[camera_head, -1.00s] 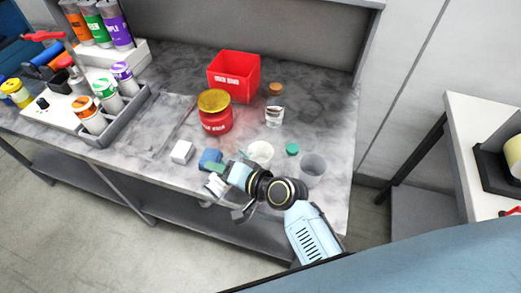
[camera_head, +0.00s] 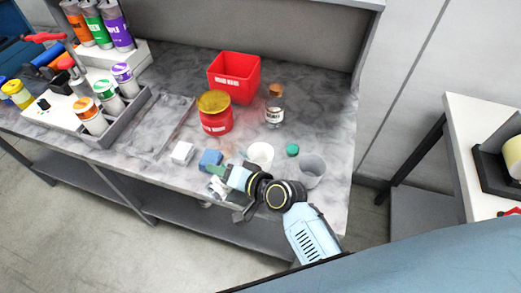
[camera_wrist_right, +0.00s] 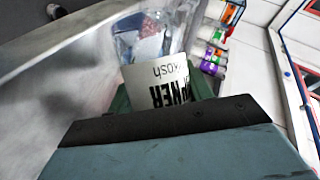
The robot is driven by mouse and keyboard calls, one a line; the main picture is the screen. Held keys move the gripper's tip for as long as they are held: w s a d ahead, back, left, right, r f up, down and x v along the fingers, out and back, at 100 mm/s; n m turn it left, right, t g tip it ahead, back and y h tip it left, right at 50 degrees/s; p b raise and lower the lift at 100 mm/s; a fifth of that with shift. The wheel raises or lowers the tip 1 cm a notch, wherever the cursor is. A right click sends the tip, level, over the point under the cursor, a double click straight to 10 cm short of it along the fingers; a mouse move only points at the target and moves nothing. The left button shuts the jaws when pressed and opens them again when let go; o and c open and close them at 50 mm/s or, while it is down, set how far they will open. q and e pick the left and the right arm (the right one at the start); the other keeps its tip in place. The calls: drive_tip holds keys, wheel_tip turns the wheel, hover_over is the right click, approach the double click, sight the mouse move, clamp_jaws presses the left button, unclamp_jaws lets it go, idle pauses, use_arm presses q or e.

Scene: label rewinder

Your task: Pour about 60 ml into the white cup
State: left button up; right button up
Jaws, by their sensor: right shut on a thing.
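The white cup (camera_head: 260,155) stands near the table's front edge, open side up; I cannot tell what is in it. My right gripper (camera_head: 222,181) is just left of and in front of the cup, apart from it. It is shut on a clear bottle with a white label, which shows in the right wrist view (camera_wrist_right: 158,84); the label's black print is partly hidden by the fingers. In the head view the bottle is small and mostly hidden. Its tilt and any liquid level are hard to tell. My left gripper is not in view.
A grey cup (camera_head: 312,172) and a green cap (camera_head: 292,150) are right of the white cup. A blue block (camera_head: 210,159) and white block (camera_head: 182,153) lie left. Behind are a red jar (camera_head: 216,121), a small labelled bottle (camera_head: 275,115) and a red bin (camera_head: 234,82).

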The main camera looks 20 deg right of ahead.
sight(227, 161)
drive_tip(key=shift+w+d+n+h+p, duration=0.1)
drive_tip(key=shift+d+n+h+p, duration=0.05)
drive_tip(key=shift+n+h+p, duration=0.2)
drive_tip(key=shift+n+t+h, duration=0.4)
drive_tip(key=shift+n+h, duration=0.25)
drive_tip(key=shift+n, duration=0.3)
drive_tip(key=r+p, duration=0.1)
drive_tip(key=p, duration=0.1)
drive_tip(key=r+p, duration=0.1)
drive_tip(key=p, duration=0.1)
drive_tip(key=d+r+p, duration=0.1)
drive_tip(key=r+p, duration=0.1)
drive_tip(key=shift+w, duration=0.25)
wheel_tip(227, 161, down, 3)
drive_tip(key=shift+s+a+f+n+h+b, duration=0.15)
drive_tip(key=shift+n+h+b, duration=0.2)
drive_tip(key=shift+b, duration=0.2)
drive_tip(key=shift+f+n, duration=0.2)
drive_tip(key=shift+n, duration=0.05)
drive_tip(key=shift+a+r+n+t+h+p, duration=0.1)
drive_tip(key=shift+r+n+t+h+p, duration=0.2)
drive_tip(key=shift+p, duration=0.35)
drive_tip(key=shift+h, duration=0.25)
drive_tip(key=shift+f+n+t+h, duration=0.15)
drive_tip(key=shift+n+t+h, duration=0.2)
drive_tip(key=shift+n, duration=0.35)
drive_tip(key=shift+f+n+t+h, duration=0.2)
drive_tip(key=shift+n+t+h, duration=0.15)
drive_tip(key=shift+n+h, duration=0.3)
